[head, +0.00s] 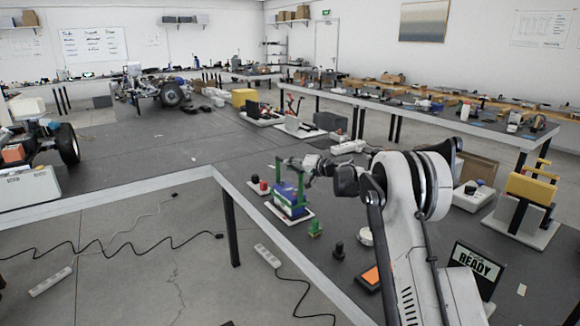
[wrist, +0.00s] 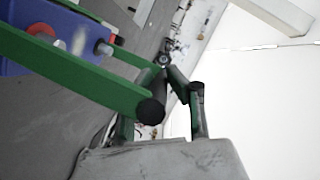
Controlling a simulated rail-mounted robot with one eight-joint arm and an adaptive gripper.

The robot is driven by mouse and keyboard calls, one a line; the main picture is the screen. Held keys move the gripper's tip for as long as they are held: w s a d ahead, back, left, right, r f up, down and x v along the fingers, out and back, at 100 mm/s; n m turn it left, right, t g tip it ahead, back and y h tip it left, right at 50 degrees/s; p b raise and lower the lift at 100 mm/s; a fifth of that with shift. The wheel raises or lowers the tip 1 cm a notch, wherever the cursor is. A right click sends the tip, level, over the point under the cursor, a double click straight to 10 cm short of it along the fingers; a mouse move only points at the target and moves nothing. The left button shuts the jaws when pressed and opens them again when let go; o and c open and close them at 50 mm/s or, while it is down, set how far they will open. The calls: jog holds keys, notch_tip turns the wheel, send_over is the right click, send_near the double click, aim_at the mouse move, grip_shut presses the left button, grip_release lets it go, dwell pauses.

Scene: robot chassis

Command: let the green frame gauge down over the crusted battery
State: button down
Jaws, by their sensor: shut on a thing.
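The blue battery (head: 291,199) stands on a white board (head: 270,208) near the table's left edge in the head view. The green frame gauge (head: 300,183) is at the battery, its posts rising above it. I cannot tell how far down it sits. My gripper (head: 297,163) is shut on the upper part of the gauge. In the wrist view, a long green bar (wrist: 75,70) passes in front of the battery (wrist: 50,30). The gauge hides part of the battery.
A red-and-black knob (head: 263,185) stands left of the battery. A small green piece (head: 315,228) and a black knob (head: 339,250) stand in front of it. A READY sign (head: 474,268) is at the right. Bare tabletop lies between several of these things.

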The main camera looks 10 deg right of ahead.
jog(key=shift+f+b, duration=1.05)
jog(key=shift+f, duration=0.75)
jog(key=c, duration=1.6)
grip_release()
jog(key=shift+d, duration=0.1)
jog(key=v, duration=1.2)
jog(key=shift+r, duration=0.1)
